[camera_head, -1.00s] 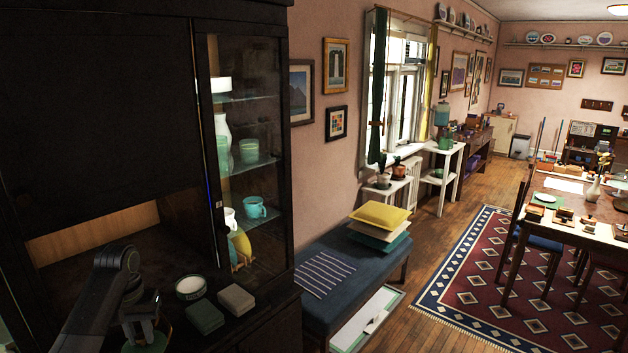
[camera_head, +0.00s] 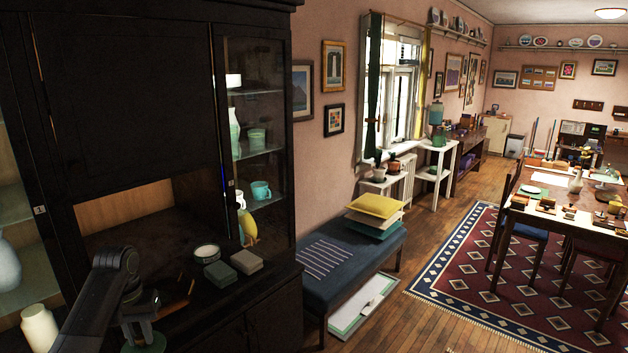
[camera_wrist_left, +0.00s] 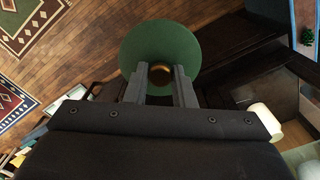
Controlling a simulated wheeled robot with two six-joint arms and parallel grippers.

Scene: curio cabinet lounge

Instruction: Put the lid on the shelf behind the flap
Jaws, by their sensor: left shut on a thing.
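My left gripper (camera_head: 143,328) is shut on the lid (camera_head: 150,346), a round green disc, low in the head view. In the left wrist view the left gripper (camera_wrist_left: 160,82) grips the lid (camera_wrist_left: 133,50) at its brown knob, and its wide green face shows beyond the fingers. A large dark panel (camera_head: 125,85), which looks like the flap, covers the cabinet's upper middle. Below it is an open recess with a bare shelf surface (camera_head: 150,228) and a lighter wood back (camera_head: 120,207). The lid is in front of the recess, apart from it. My right gripper is not in view.
A white bowl (camera_head: 207,253), a green box (camera_head: 220,273) and a grey box (camera_head: 246,262) stand on the ledge right of my arm. A cream jar (camera_head: 39,327) is at lower left. A glass door (camera_head: 258,150) with cups behind it borders the recess.

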